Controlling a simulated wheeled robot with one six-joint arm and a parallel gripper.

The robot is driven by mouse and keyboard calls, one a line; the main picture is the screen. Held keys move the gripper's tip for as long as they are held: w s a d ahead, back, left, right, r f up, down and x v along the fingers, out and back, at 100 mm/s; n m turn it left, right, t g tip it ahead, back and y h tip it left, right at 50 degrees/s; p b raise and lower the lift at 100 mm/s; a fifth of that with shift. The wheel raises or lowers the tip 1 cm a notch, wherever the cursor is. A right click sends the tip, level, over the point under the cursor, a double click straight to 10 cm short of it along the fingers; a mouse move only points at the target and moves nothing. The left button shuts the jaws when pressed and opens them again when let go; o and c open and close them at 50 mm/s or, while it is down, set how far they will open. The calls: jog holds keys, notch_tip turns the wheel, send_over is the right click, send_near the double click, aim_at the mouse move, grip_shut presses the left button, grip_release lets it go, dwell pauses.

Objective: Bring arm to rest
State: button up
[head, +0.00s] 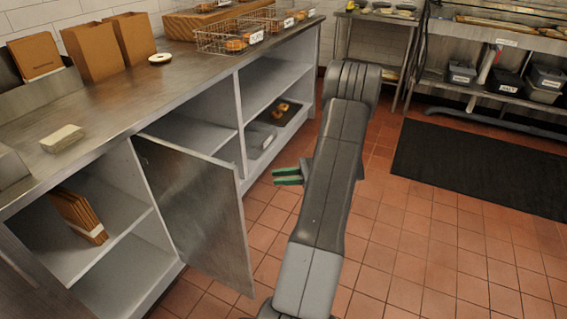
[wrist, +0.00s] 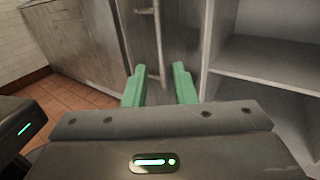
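My gripper (head: 288,176) shows in the head view as two green fingers sticking out to the left of my arm. It is in the air in front of the counter's open shelves. In the wrist view its green fingers (wrist: 160,88) stand apart with nothing between them, so it is open and empty. My arm (head: 330,180) reaches up and away over the floor and hides part of the gripper. Beyond the fingers, the wrist view shows a grey cabinet door with an upright handle (wrist: 155,45).
An open cabinet door (head: 200,215) juts into the aisle left of my gripper. The steel counter (head: 110,110) holds paper bags (head: 95,50) and wire baskets (head: 225,38). Bagels (head: 281,107) lie on a low tray. A black mat (head: 480,165) lies right; tiled floor there is clear.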

jog(key=s+a, duration=0.1)
jog(key=a, duration=0.3)
jog(key=s+a, duration=0.1)
jog(key=a, duration=0.8)
jog(key=shift+s+a+b, duration=0.2)
jog(key=shift+s+b, duration=0.15)
jog(key=shift+s, duration=0.05)
jog(key=shift+d, duration=0.1)
